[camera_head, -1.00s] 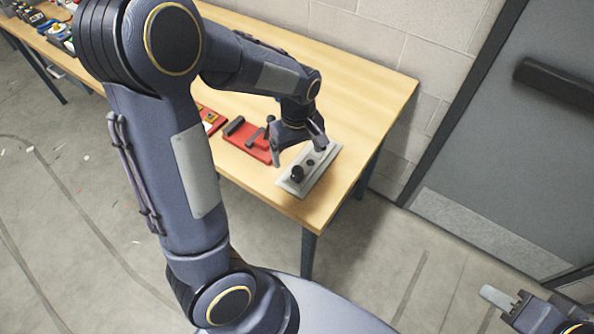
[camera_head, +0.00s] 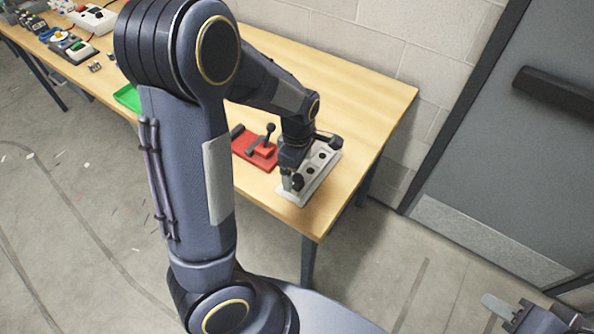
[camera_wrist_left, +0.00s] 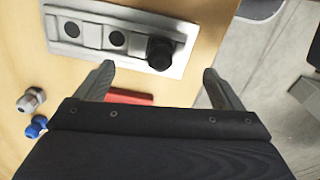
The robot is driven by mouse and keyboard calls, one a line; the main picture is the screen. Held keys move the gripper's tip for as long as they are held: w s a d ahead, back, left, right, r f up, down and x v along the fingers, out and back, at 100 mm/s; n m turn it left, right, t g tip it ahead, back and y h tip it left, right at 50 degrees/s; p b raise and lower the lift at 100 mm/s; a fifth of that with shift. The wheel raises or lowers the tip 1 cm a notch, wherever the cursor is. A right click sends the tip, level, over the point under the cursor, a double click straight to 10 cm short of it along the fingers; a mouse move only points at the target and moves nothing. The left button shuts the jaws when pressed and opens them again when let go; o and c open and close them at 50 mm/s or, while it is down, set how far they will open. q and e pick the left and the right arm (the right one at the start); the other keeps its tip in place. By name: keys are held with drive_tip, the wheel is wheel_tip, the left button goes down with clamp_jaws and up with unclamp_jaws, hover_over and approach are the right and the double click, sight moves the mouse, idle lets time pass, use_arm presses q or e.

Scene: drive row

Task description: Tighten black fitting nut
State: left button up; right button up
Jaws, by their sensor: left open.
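The black fitting nut (camera_wrist_left: 159,53) sits at one end of a light grey plate (camera_wrist_left: 180,68), which has dark round holes in a row. In the left wrist view it lies just beyond my left gripper (camera_wrist_left: 157,75), roughly midway between the spread fingers, with no contact visible. In the head view my left gripper (camera_head: 291,181) is low over the near end of the plate (camera_head: 304,197), and it partly hides that end. My right gripper (camera_head: 497,306) shows only partly at the lower right, away from the bench; its opening is unclear.
A red fixture with a black lever (camera_head: 254,147) stands left of the plate. In the left wrist view a grey fitting (camera_wrist_left: 31,99) and a blue fitting (camera_wrist_left: 37,126) lie on the wooden bench (camera_head: 365,95). A green tray (camera_head: 128,98) is farther left. The bench's back right is clear.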

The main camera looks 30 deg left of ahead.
sight(297, 179)
use_arm(q)
drive_tip(key=shift+r+n+p, duration=0.25)
drive_tip(key=shift+n+p, duration=0.1)
drive_tip(key=shift+n, duration=0.65)
drive_tip(key=shift+f+n, duration=0.1)
drive_tip(key=shift+n, duration=0.4)
drive_tip(key=shift+f, duration=0.1)
use_arm(e)
drive_tip(key=shift+r, duration=0.85)
use_arm(q)
drive_tip(key=shift+f, duration=0.2)
use_arm(e)
drive_tip(key=shift+f, duration=0.1)
use_arm(q)
drive_tip(key=shift+f+b, duration=0.8)
drive_tip(key=shift+f, duration=0.25)
use_arm(e)
drive_tip(key=shift+f, duration=0.75)
use_arm(q)
drive_tip(key=shift+c, duration=0.4)
